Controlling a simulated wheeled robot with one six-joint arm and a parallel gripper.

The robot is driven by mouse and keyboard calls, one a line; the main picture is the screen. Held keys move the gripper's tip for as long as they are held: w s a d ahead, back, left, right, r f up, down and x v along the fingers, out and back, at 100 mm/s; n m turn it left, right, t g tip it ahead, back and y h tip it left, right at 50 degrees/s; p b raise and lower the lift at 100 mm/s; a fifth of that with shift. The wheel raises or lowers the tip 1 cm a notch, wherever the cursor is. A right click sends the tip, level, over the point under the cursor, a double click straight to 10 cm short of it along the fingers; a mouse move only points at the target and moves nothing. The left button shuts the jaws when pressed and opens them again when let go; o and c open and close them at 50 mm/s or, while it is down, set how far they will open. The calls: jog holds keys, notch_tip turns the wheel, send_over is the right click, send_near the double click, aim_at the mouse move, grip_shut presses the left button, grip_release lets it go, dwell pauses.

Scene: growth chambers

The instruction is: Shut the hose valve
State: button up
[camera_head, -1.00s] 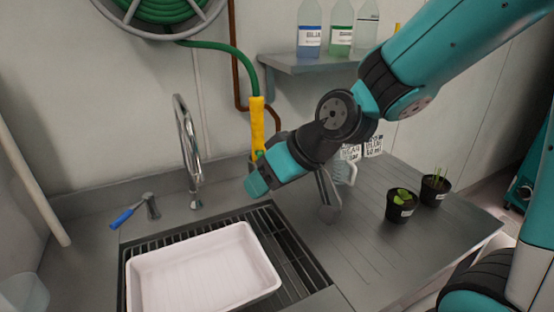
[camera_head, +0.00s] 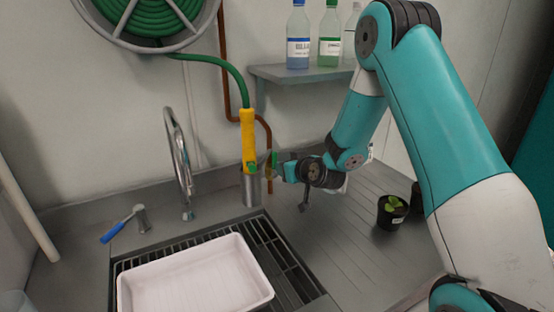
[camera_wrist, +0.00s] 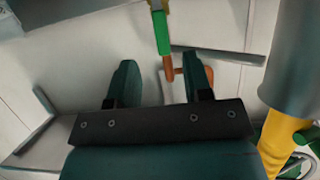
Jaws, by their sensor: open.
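The hose valve (camera_head: 268,172) is a small brass-coloured body on the copper pipe at the back wall, just right of the yellow hose wand. Its green lever (camera_head: 274,159) stands about upright, in line with the pipe. My gripper (camera_head: 283,170) is close to the right of the valve. In the wrist view, the green lever (camera_wrist: 162,34) lies in line with the gap between the open fingers of my gripper (camera_wrist: 161,68), seemingly beyond their tips. Whether the fingers touch it cannot be told. Nothing is held.
The yellow wand (camera_head: 248,140) stands in a grey holder (camera_head: 250,190) close beside the valve; it is also near in the wrist view (camera_wrist: 280,140). A tap (camera_head: 181,165), a white tray (camera_head: 190,281), a potted plant (camera_head: 391,216) and a bottle shelf (camera_head: 300,73) surround the area.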

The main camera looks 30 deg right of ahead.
jog(key=p+x, duration=0.2)
jog(key=x, duration=0.6)
jog(key=shift+w, duration=0.1)
jog(key=shift+c, duration=0.4)
grip_shut()
